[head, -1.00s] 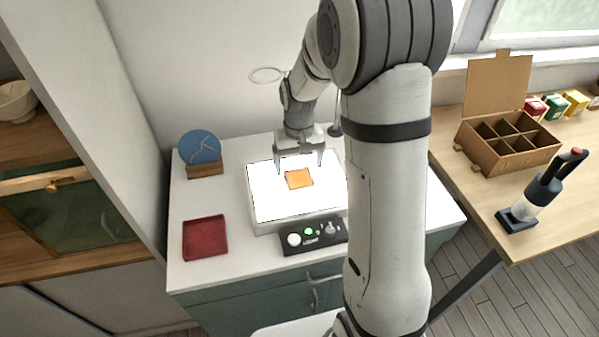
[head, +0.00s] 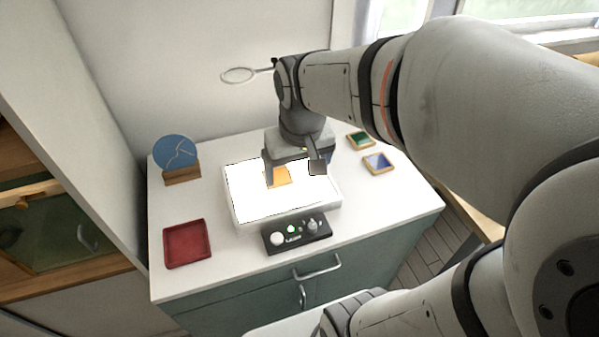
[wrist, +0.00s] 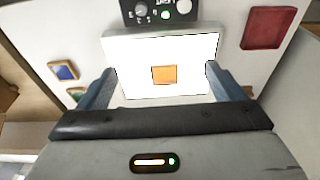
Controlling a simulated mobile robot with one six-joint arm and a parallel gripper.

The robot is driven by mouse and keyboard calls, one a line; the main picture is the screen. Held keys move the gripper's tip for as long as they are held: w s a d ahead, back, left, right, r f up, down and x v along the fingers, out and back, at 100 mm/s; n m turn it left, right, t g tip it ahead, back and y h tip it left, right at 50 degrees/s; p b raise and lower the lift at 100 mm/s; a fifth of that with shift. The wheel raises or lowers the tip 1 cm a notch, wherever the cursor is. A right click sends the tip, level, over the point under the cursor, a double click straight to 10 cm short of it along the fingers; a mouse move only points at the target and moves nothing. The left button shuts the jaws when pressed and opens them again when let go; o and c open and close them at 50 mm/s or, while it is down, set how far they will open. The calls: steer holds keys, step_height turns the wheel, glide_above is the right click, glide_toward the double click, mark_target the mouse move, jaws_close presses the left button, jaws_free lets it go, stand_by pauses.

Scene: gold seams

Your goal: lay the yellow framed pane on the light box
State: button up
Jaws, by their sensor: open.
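The yellow framed pane (head: 283,176) lies on the glowing white top of the light box (head: 250,202). It looks like a small orange-yellow square, and it also shows near the middle of the light box in the wrist view (wrist: 164,75). My gripper (head: 292,176) is open above the light box, with its fingers apart to either side of the pane. In the wrist view the two fingers (wrist: 160,88) frame the pane with clear space between, and nothing is held. Part of the pane is hidden behind the gripper in the head view.
A black control panel (head: 297,233) with a green light sits at the light box's front. A red tray (head: 187,243) lies left. A blue disc on a wooden stand (head: 175,154) stands behind it. Green (head: 360,141) and blue (head: 379,162) framed panes lie right.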

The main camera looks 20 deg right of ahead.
steer(key=shift+t, duration=0.3)
steer(key=s, duration=0.5)
steer(key=shift+s+f, duration=0.3)
